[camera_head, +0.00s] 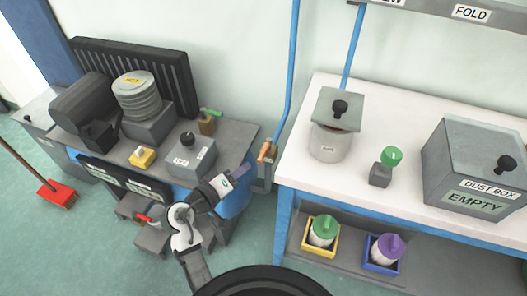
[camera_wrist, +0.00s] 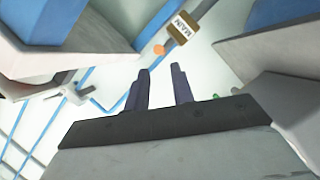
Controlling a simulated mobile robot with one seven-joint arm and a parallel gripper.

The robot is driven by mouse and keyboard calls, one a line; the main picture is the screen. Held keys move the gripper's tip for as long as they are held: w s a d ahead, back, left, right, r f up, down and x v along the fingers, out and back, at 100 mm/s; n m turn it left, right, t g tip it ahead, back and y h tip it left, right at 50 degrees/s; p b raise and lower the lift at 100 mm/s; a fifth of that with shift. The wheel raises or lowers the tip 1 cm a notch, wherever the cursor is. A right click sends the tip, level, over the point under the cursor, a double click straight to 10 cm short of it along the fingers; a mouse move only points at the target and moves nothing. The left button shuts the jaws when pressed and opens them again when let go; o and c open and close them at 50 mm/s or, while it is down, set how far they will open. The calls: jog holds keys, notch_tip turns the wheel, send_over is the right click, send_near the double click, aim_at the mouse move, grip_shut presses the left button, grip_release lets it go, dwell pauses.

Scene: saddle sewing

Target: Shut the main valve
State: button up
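The main valve has an orange lever (camera_head: 265,152) on a blue pipe at the left end of the white-topped bench in the head view. In the wrist view, a tag reading MAIN (camera_wrist: 183,27) is beside an orange piece (camera_wrist: 159,49), which seems to be the end of the lever. My gripper (camera_head: 245,167) is just left of and slightly below the lever, apart from it. In the wrist view my gripper (camera_wrist: 160,68) has its two dark fingers spread with nothing between them. The orange piece lies beyond the fingertips, between their directions.
The white bench (camera_head: 420,204) carries a lidded pot (camera_head: 330,145), a green-knobbed item (camera_head: 391,156) and a dust box (camera_head: 470,165). A blue upright pipe (camera_head: 290,70) rises above the valve.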

aim_at(263, 152)
jog(key=p+x, duration=0.2)
jog(key=x, duration=0.9)
grip_shut()
